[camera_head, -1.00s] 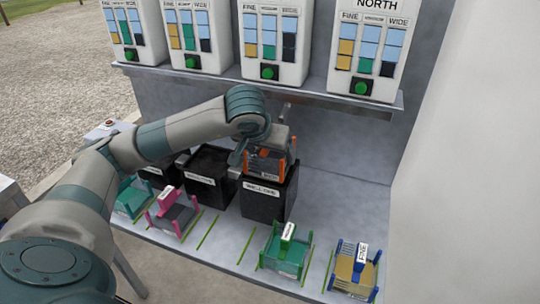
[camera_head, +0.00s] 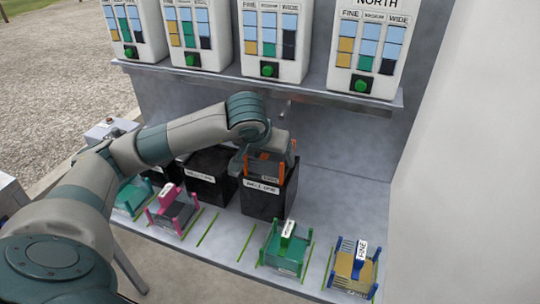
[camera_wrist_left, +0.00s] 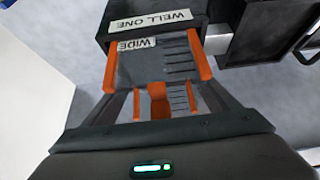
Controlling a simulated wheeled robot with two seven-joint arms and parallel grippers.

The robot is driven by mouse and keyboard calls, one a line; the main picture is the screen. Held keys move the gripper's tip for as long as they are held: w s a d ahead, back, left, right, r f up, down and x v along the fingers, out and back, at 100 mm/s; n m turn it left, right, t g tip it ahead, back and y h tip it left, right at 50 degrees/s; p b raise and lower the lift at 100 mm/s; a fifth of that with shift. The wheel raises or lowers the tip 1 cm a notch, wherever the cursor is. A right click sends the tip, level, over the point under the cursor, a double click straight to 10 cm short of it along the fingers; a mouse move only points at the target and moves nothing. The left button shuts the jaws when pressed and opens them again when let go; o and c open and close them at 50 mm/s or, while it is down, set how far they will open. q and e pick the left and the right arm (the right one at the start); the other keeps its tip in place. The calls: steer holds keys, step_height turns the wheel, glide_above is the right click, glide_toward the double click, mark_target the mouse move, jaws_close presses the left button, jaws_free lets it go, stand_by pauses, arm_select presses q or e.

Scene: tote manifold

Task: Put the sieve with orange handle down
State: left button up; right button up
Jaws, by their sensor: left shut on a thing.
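The sieve with orange handle (camera_head: 266,170) is at the top of the black box labelled WELL ONE (camera_head: 262,203). In the left wrist view the sieve (camera_wrist_left: 148,72) shows its WIDE label, grey slotted plate and orange posts, with the WELL ONE box (camera_wrist_left: 150,22) just beyond. My left gripper (camera_head: 268,152) is shut on the sieve from above; its fingers also show in the left wrist view (camera_wrist_left: 157,97). I cannot tell whether the sieve rests on the box or is just above it. My right gripper is not in view.
A second black box (camera_head: 207,180) stands to the left. Pink (camera_head: 173,208), green (camera_head: 284,248) and blue-yellow (camera_head: 355,268) sieves sit along the front of the grey bench, between green lines. White dispensers (camera_head: 275,42) stand on a shelf above. Bench space right of the box is clear.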

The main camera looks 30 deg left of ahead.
arm_select(q)
steer(key=o, duration=1.2)
steer(key=shift+c, duration=0.2)
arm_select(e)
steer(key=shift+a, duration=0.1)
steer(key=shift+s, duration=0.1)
arm_select(q)
steer(key=shift+r, duration=0.2)
steer(key=shift+v, duration=1.2)
steer(key=b+v, duration=0.1)
steer(key=v, duration=0.8)
steer(key=shift+s+r, duration=0.2)
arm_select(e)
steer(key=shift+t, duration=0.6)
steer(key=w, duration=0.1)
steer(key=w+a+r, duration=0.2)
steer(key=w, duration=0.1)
arm_select(q)
steer(key=shift+d, duration=0.1)
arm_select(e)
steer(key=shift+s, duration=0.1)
